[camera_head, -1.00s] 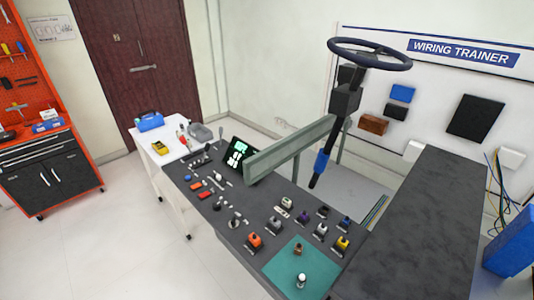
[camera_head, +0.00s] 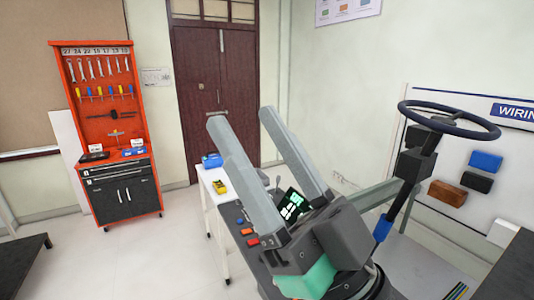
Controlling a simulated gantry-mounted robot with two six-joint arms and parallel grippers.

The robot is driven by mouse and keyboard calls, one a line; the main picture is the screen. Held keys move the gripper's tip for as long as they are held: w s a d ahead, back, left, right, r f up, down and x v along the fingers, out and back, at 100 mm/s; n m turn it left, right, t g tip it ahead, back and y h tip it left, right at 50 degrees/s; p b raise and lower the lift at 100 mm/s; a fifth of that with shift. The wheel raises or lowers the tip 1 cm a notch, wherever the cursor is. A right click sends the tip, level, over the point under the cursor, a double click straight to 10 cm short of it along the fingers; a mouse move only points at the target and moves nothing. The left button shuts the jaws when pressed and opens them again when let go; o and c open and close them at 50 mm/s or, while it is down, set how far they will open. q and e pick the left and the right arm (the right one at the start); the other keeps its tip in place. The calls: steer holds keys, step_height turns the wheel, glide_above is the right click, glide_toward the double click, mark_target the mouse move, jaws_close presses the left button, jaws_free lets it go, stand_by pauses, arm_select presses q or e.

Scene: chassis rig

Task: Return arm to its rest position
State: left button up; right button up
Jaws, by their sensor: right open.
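My right gripper (camera_head: 250,137) is large in the head view, its two grey fingers pointing up and to the left. The fingers are wide apart with nothing between them. It is above the dark control bench (camera_head: 255,262) and hides most of the bench top. My left gripper does not show.
A steering wheel (camera_head: 449,119) on a dark column stands right of my gripper. An orange tool cabinet (camera_head: 107,130) stands at the left. The floor between is clear.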

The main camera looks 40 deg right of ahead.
steer(key=shift+s+d+r+m+h, duration=0.3)
steer(key=shift+d+r+m+h, duration=0.1)
steer(key=shift+h, duration=0.1)
steer(key=shift+y, duration=0.3)
